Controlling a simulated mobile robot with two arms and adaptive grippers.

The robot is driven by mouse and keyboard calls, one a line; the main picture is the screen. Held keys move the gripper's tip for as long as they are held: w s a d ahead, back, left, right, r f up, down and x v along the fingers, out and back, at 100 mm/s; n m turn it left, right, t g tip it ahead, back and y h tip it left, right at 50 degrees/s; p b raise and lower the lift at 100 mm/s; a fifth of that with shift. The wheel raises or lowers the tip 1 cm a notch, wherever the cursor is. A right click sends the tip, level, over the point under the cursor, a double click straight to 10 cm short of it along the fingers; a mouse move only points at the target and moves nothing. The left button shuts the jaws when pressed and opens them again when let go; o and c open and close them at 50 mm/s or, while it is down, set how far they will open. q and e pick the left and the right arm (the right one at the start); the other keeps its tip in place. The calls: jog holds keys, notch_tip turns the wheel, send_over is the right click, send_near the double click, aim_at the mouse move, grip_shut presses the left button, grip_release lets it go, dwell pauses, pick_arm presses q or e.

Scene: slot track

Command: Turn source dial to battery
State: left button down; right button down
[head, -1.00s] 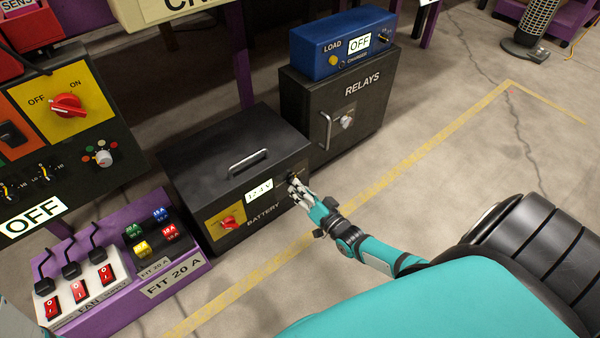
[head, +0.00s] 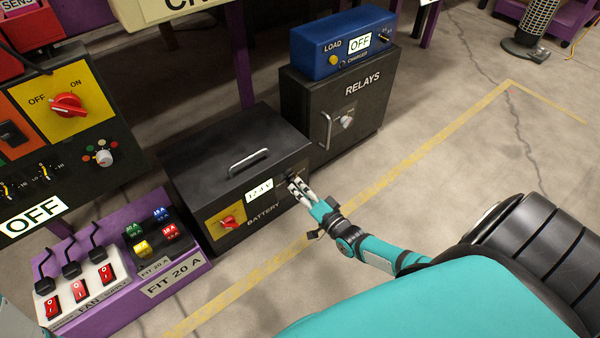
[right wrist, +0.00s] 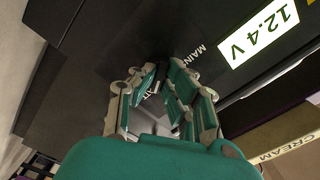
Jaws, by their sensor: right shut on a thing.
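The black battery box (head: 235,160) stands on the floor, with a handle on its lid, a 12.4 V readout (head: 259,190) and a red switch on a yellow plate. The source dial (head: 293,175) is at the right end of its front face, a small dark knob mostly covered by my fingers. My right gripper (head: 295,186) is shut on the dial. In the right wrist view my fingers (right wrist: 160,85) close in beside a "MAINS" label and partly cover other lettering. The dial's pointer direction cannot be made out. My left gripper does not show.
A relays cabinet (head: 336,107) with a blue charger (head: 345,45) on top stands behind the battery box to the right. A purple fuse and fan switch panel (head: 125,262) is at left.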

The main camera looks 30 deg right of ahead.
jog(key=c, duration=1.4)
grip_release()
jog(key=s+d, duration=0.1)
jog(key=s, duration=1)
jog(key=shift+s, duration=0.4)
